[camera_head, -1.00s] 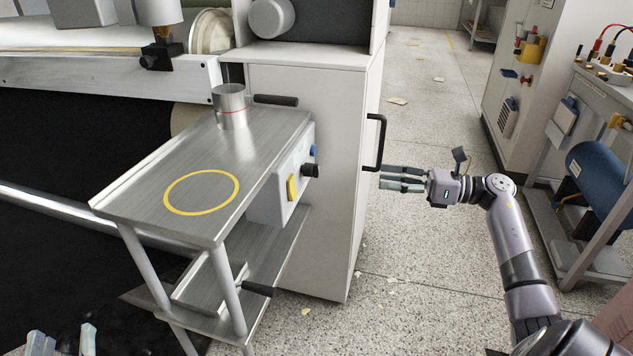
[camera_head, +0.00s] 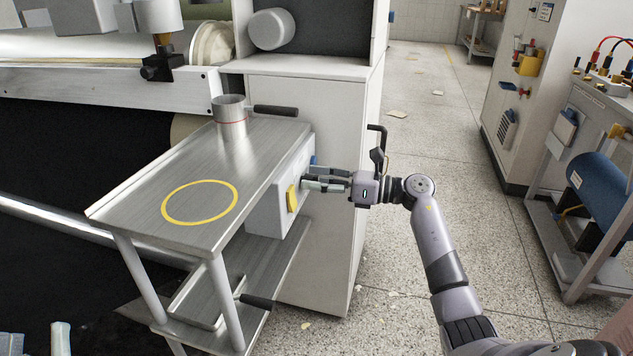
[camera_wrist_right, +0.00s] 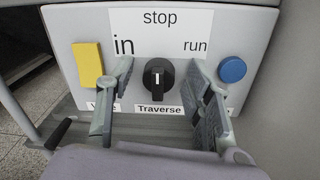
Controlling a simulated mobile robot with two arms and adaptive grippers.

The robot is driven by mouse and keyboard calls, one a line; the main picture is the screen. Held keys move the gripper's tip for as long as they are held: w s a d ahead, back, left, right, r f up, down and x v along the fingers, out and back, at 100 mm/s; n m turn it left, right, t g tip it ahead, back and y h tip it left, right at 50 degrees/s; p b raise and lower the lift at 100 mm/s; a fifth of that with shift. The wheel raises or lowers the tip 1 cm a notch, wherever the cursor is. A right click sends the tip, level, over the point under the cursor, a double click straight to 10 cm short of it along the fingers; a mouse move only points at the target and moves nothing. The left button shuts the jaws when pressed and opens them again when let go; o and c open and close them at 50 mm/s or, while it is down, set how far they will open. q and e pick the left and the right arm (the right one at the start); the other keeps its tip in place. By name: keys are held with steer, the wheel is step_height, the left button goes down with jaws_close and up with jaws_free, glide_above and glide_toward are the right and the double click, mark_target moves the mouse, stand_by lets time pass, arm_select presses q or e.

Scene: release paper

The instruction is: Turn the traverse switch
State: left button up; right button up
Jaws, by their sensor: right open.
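The traverse switch (camera_wrist_right: 158,79) is a round black knob with a white mark. In the right wrist view it sits in the middle of a grey control box (camera_wrist_right: 248,45), above a "Traverse" label and below the words "in", "stop" and "run". Its mark points up towards "stop". My right gripper (camera_wrist_right: 163,85) is open, with one finger on each side of the knob; I cannot tell whether they touch it. In the head view my right gripper (camera_head: 308,180) reaches the box and hides the knob. Part of my left gripper (camera_head: 60,338) shows at the bottom left.
A yellow switch (camera_wrist_right: 88,65) and a blue button (camera_wrist_right: 232,69) flank the knob. The box hangs on a steel table (camera_head: 150,200) carrying a metal cup (camera_head: 230,125). A white cabinet (camera_head: 335,230) with a black handle stands behind.

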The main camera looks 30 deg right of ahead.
steer(key=shift+c, duration=0.3)
jaws_close()
stand_by(0.5)
